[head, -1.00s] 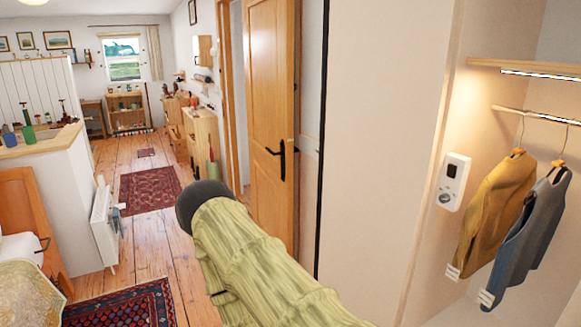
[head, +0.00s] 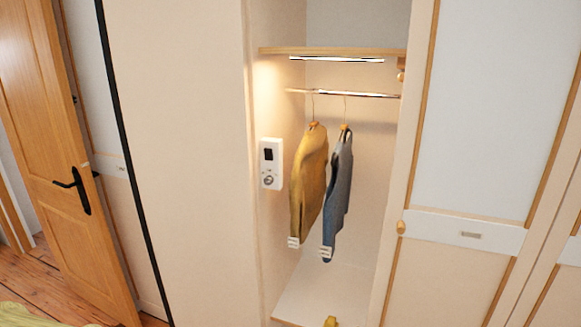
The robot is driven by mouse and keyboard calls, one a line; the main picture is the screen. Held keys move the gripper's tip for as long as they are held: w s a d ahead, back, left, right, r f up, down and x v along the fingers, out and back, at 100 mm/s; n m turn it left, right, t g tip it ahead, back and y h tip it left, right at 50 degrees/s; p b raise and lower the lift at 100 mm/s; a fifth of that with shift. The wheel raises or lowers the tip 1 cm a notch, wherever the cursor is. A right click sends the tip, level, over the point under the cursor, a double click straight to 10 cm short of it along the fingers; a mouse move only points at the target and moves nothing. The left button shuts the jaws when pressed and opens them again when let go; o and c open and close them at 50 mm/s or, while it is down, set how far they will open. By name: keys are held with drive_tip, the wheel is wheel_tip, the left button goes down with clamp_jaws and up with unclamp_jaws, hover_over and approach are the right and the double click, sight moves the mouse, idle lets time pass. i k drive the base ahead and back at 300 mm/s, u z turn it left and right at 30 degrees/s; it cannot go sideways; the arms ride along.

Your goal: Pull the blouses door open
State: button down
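A pale wardrobe door (head: 465,130) with wooden edge strips stands at the right, looking shut. A white band crosses it and carries a small label plate (head: 471,234), too small to read, so I cannot tell whether this is the blouses door. A round wooden knob (head: 401,227) sits at its left edge. Left of it is an open wardrobe compartment with a mustard garment (head: 308,185) and a grey-blue garment (head: 338,195) hanging from a rail.
A white control box (head: 271,163) is on the compartment's left wall. A plain pale panel (head: 180,150) stands left of the compartment. A wooden room door (head: 60,150) with a black handle stands at the far left. A small yellow thing (head: 330,321) shows at the bottom edge.

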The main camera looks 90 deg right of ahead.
sight(488, 147)
drive_tip(key=i, duration=0.9)
drive_tip(key=z, duration=3.55)
